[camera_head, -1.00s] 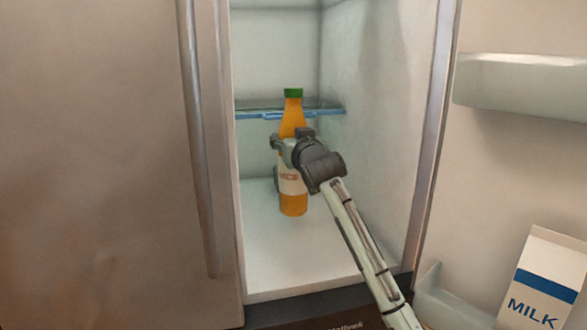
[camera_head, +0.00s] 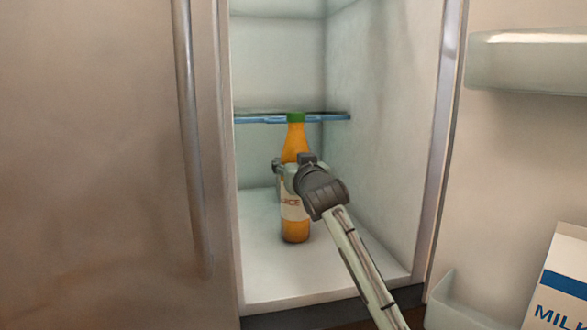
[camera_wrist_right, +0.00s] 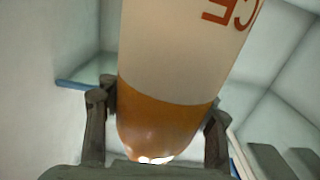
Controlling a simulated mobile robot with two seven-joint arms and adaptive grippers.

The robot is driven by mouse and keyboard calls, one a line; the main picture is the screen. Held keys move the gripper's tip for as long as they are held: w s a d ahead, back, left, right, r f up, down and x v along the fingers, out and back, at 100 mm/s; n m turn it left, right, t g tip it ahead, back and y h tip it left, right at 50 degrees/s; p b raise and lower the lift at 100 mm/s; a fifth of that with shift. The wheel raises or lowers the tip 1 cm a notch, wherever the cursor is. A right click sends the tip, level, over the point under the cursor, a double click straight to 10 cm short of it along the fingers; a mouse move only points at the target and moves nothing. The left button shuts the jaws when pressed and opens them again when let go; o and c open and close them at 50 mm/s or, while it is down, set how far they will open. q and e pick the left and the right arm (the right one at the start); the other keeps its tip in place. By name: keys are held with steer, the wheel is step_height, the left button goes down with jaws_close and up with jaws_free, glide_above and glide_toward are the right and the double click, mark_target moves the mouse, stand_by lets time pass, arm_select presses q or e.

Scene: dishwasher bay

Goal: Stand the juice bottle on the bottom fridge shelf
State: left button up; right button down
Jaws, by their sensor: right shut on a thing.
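The juice bottle (camera_head: 295,225) is orange with a green cap and a pale label. It is upright inside the open fridge, over the bottom shelf (camera_head: 270,280). I cannot tell for sure whether its base touches the shelf. My right gripper (camera_head: 287,172) is shut on the bottle around its middle, with the arm reaching in from the lower right. In the right wrist view the bottle (camera_wrist_right: 165,110) fills the space between the two fingers (camera_wrist_right: 158,120). My left gripper is not in view.
A glass shelf with a blue edge (camera_head: 268,119) lies behind and above, level with the bottle's cap in the picture. The closed left door (camera_head: 90,150) and the right inner wall (camera_head: 380,150) bound the opening. A milk carton (camera_head: 560,285) stands in the open right door.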

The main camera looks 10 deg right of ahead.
steer(key=shift+r, duration=0.25)
steer(key=c, duration=1.1)
jaws_free()
steer(key=shift+f, duration=0.35)
steer(key=shift+c, duration=0.2)
steer(key=o, duration=0.6)
steer(key=shift+r, duration=0.1)
steer(key=s, duration=1.2)
steer(key=shift+d, duration=0.2)
